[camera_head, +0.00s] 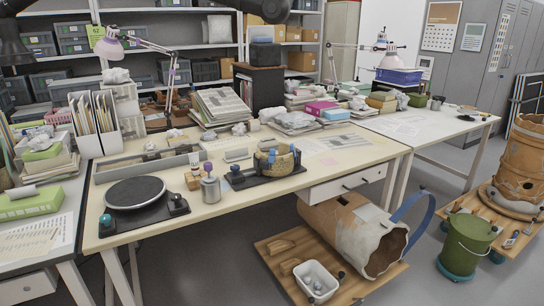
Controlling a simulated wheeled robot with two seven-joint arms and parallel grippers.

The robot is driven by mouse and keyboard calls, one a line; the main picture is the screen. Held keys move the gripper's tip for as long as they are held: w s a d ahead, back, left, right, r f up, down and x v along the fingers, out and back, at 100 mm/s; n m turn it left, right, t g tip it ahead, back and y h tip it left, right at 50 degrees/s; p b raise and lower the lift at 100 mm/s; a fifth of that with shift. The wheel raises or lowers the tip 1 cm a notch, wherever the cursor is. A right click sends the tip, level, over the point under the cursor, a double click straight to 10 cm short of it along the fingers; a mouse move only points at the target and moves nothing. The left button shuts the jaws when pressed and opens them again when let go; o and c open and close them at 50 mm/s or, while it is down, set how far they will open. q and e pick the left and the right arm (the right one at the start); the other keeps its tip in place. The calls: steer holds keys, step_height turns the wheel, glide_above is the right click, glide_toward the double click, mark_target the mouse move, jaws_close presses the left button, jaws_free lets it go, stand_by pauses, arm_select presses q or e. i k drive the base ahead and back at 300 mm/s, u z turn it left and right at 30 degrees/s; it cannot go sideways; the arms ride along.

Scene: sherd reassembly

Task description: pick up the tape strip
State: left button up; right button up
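I cannot pick out a tape strip with certainty; it may be too small or hidden among the items on the workbench (225,226). A partly assembled tan bowl (285,163) sits in a black holder (262,182) near the bench's front edge. Small grey-white blocks (237,155) lie just behind and left of it. A metal jar (210,190) and a small wooden block (192,179) stand to the left. Neither gripper shows clearly. Dark rounded shapes at the top left and top middle edges may be my own arm parts, but no fingertips are visible.
A black turntable (135,191) is at the bench's left front, with a long grey tray (143,168) behind it. A large clay vessel (350,232) lies on a low wooden board. A green bucket (467,243) stands right.

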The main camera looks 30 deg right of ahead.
mark_target(272, 151)
steer(key=u, duration=0.05)
steer(key=k, duration=0.35)
steer(key=z, duration=1.45)
steer(key=i, duration=1.4)
steer(key=u, duration=0.45)
